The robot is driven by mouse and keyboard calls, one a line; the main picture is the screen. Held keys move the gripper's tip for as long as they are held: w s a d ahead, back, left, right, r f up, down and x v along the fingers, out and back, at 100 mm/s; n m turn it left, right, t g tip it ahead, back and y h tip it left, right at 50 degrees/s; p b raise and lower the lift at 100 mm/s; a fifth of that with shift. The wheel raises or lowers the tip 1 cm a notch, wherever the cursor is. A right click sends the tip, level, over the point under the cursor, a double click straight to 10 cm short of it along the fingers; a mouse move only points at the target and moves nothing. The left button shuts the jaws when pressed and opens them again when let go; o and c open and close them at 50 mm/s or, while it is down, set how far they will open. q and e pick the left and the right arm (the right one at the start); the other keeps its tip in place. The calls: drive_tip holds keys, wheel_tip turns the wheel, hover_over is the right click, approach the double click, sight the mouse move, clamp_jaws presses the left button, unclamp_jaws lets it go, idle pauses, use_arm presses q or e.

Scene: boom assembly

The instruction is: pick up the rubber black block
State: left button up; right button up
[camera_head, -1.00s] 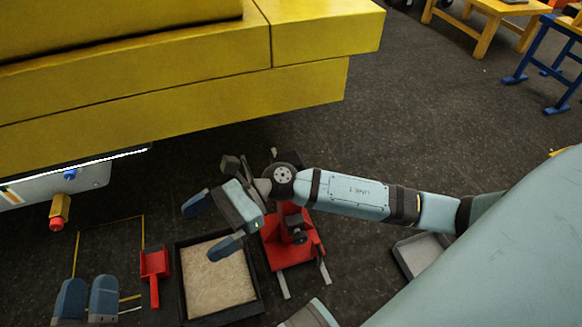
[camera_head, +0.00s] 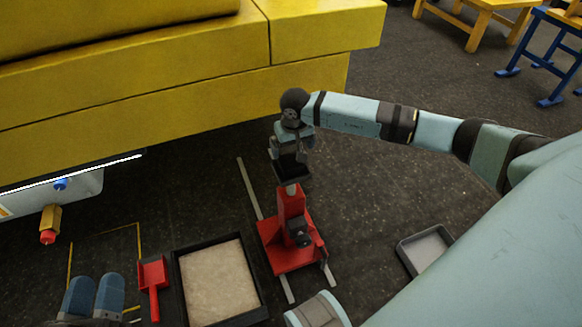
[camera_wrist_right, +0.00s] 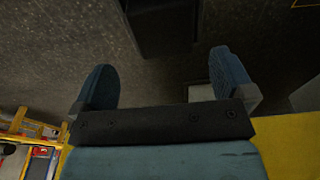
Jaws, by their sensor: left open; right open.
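The rubber black block (camera_head: 291,170) sits on top of a red jack (camera_head: 292,230) in the middle of the head view. My right gripper (camera_head: 290,150) is just above and behind the block, partly hidden by its own wrist. In the right wrist view its two blue fingers are spread, with nothing between them (camera_wrist_right: 165,78). A dark block-like shape, likely the black block (camera_wrist_right: 160,22), shows beyond the fingertips at the top. My left gripper (camera_head: 94,297) is open at the bottom left, far from the block.
A large yellow boom (camera_head: 180,90) overhangs at the upper left. A black-rimmed tray (camera_head: 182,290) of sandy material and a red scoop (camera_head: 153,275) lie left of the jack. A grey tray (camera_head: 405,255) lies right.

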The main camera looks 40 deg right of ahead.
sight(291, 160)
drive_tip(key=f, duration=0.2)
drive_tip(key=f+b, duration=0.1)
drive_tip(key=f, duration=0.1)
drive_tip(key=f+b, duration=0.1)
drive_tip(key=f, duration=0.1)
drive_tip(key=shift+a+f, duration=0.1)
drive_tip(key=shift+a, duration=0.2)
use_arm(q)
wheel_tip(291, 160, down, 4)
drive_tip(key=shift+d+r+g, duration=0.1)
drive_tip(key=shift+d+g, duration=0.05)
drive_tip(key=shift+g, duration=0.65)
use_arm(e)
drive_tip(key=c, duration=1.1)
